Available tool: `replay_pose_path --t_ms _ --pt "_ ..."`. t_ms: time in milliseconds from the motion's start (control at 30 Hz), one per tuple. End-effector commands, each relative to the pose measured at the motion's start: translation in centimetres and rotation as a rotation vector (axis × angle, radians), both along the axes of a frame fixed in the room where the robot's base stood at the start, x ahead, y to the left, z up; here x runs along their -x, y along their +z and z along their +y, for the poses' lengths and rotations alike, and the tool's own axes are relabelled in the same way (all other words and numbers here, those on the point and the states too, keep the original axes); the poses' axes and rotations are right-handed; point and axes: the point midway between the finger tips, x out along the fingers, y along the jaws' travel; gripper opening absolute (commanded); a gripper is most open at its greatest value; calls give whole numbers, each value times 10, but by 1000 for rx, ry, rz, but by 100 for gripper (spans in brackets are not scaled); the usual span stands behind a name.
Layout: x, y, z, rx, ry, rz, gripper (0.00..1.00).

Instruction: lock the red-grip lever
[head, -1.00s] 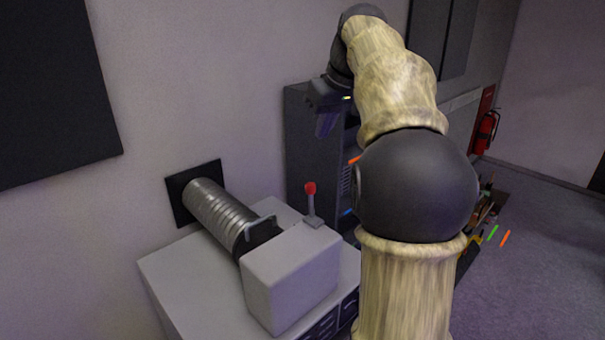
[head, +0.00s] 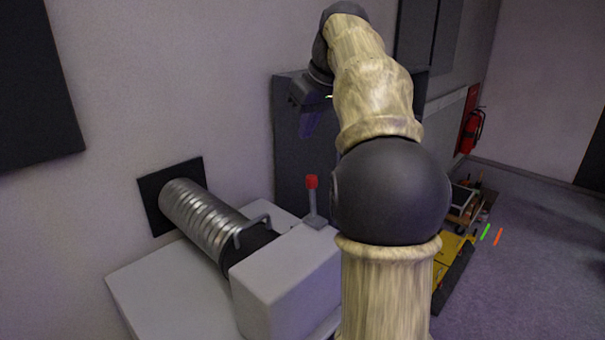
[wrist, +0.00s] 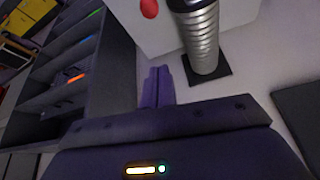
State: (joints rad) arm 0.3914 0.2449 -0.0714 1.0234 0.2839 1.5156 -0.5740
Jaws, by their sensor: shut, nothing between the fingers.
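The lever with the red grip (head: 312,182) stands upright on the grey box unit, beside the block at the end of the metal duct, in the head view. Its red grip also shows at the top of the wrist view (wrist: 149,8). My gripper (head: 308,125) is raised above and behind the lever, in front of the dark shelf cabinet, apart from the lever. In the wrist view my gripper's fingers (wrist: 157,82) are together and hold nothing. The lever's base is partly close behind my arm in the head view.
A ribbed metal duct (head: 195,215) with a bar handle runs from a black wall plate (head: 152,205) to the grey block (head: 285,285). A dark shelf cabinet (head: 290,150) stands behind.

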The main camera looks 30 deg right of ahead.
Motion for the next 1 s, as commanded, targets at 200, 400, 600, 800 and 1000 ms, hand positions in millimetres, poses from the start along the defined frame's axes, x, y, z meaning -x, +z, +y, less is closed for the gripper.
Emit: replay_pose_path --t_ms 200,400,600,800,1000 --pt "0 1 0 0 0 -1 0" --pt "-4 -7 1 -1 0 1 0" --pt "-15 -32 4 -1 1 2 0" --pt "-30 -63 7 -2 0 4 0" --pt "-38 -88 8 0 -1 0 0"
